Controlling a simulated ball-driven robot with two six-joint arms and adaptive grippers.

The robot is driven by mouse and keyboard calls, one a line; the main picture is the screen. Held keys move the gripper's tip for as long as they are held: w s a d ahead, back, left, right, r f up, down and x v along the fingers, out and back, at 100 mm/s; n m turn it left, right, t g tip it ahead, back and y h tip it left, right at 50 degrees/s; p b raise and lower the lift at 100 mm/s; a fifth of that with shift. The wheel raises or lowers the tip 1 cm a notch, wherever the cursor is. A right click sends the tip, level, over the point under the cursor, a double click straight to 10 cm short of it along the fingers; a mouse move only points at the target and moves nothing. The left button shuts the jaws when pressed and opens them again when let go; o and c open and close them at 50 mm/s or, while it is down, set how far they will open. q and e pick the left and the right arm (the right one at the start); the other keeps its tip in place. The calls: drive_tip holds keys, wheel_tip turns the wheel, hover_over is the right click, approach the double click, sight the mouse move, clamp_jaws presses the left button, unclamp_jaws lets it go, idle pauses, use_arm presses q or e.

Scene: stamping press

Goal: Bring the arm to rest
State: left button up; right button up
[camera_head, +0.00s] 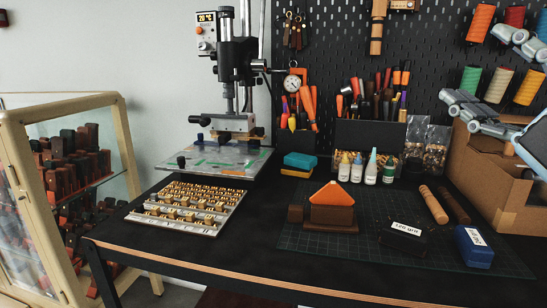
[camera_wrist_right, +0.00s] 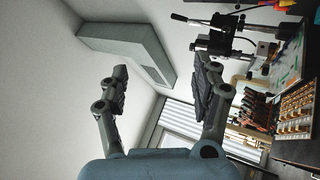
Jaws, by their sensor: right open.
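My right gripper (camera_head: 478,65) comes in at the right edge of the head view, raised above the bench in front of the pegboard and thread spools. Its two grey fingers are spread wide with nothing between them. In the right wrist view the gripper (camera_wrist_right: 163,78) is also open and empty, with a pale wall and a white wall-mounted unit (camera_wrist_right: 130,45) behind it. My left gripper is in neither view.
The stamping press (camera_head: 235,75) stands at the back left of the black bench, with a tray of brass stamps (camera_head: 188,207) before it. A cardboard box (camera_head: 495,185) sits below the right gripper. A cutting mat (camera_head: 350,260) holds an orange triangle (camera_head: 332,195) and blocks. A glass cabinet (camera_head: 125,150) stands left.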

drive_tip(key=d+f+m+g+h, duration=0.4)
drive_tip(key=d+f+m+h, duration=0.4)
drive_tip(key=f+m+h, duration=0.3)
drive_tip(key=s+d+f+m+g, duration=0.1)
drive_tip(key=s+f+m+g, duration=0.55)
drive_tip(key=f, duration=0.45)
drive_tip(key=s+a+f+m+g+y, duration=0.1)
drive_tip(key=s+a+f+g+y, duration=0.2)
drive_tip(key=s+f, duration=0.35)
drive_tip(key=s+a+f+m+g, duration=0.1)
drive_tip(key=s+a+f+g, duration=0.2)
drive_tip(key=s+f+g, duration=0.35)
drive_tip(key=s+d+f+b, duration=0.1)
drive_tip(key=s+f, duration=0.1)
drive_tip(key=f, duration=1.1)
drive_tip(key=s+d+f+b, duration=0.1)
drive_tip(key=d+f, duration=0.1)
drive_tip(key=f, duration=1.1)
drive_tip(key=s+f+g, duration=0.1)
drive_tip(key=s+f, duration=1.7)
drive_tip(key=s, duration=0.1)
drive_tip(key=shift+d+f+m+g+b, duration=0.15)
drive_tip(key=shift+d+m+g+b, duration=0.2)
drive_tip(key=shift+d+m+g, duration=0.1)
